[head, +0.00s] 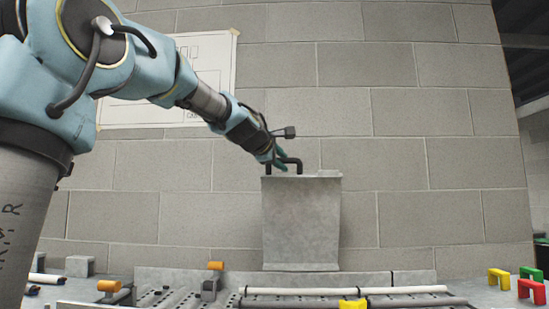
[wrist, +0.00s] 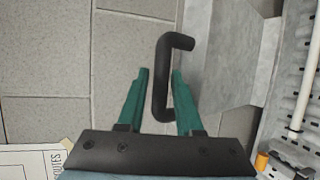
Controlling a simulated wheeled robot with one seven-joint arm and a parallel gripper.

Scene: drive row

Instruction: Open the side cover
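The side cover (head: 301,222) is a plain grey plate, standing upright in front of the block wall in the head view. A black bracket-shaped handle (head: 290,161) is at its top edge. In the wrist view the handle (wrist: 160,78) lies between the two green fingers of my gripper (wrist: 160,82), with a narrow gap on each side. The cover's grey face (wrist: 228,50) is to the right of them. My gripper (head: 277,160) reaches down to the handle from the upper left in the head view. It is open around the handle.
A grey bench with rods, slots and orange knobs (head: 216,266) runs below the cover. A yellow block (head: 352,304) is at the front; yellow, green and red arches (head: 531,291) stand at the right. A paper drawing (head: 215,75) hangs on the wall behind my arm.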

